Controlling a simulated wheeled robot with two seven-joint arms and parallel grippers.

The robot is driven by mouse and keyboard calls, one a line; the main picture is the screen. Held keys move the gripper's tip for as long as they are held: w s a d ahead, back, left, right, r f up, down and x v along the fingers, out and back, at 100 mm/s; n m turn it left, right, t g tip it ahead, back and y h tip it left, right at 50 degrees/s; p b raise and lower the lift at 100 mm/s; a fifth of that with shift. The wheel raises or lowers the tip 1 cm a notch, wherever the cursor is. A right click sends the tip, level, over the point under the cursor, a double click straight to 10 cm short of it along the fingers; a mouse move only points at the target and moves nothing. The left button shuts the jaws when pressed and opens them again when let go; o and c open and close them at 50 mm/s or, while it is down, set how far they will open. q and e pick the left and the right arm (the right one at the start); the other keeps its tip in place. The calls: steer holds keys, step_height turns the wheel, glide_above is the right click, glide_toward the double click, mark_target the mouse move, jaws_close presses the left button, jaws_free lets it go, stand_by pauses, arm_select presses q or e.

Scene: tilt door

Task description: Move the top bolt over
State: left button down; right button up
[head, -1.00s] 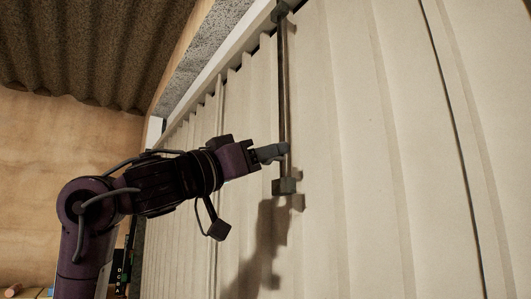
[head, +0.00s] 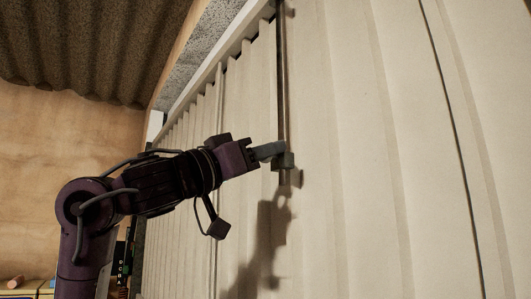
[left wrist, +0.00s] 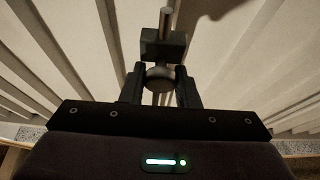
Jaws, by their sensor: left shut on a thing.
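The top bolt is a long thin dark rod (head: 280,85) running upright along the pale ribbed door (head: 350,150). A dark square block (head: 287,162) sits near its lower end, and a short stub of rod shows below it. My left gripper (head: 272,152) reaches the bolt from the left, at the block. In the left wrist view, its fingers (left wrist: 160,85) are shut on a dark rounded part of the bolt (left wrist: 158,74), with the block (left wrist: 165,46) just beyond. The upper end of the bolt is out of view. My right gripper is not in view.
The door's ribbed face continues left and right of the bolt. A pale frame edge (head: 210,85) runs along its top left. A corrugated ceiling (head: 80,50) and tan wall (head: 70,145) are at the left. Small items stand low at the left edge.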

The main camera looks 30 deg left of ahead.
arm_select(q)
steer(key=c, duration=1.1)
jaws_free()
steer(key=shift+w+d+f, duration=0.1)
steer(key=shift+w+f, duration=0.1)
steer(key=shift+f, duration=0.05)
steer(key=shift+c, duration=0.2)
steer(key=b+v, duration=0.4)
steer(key=v, duration=0.4)
steer(key=shift+w, duration=0.1)
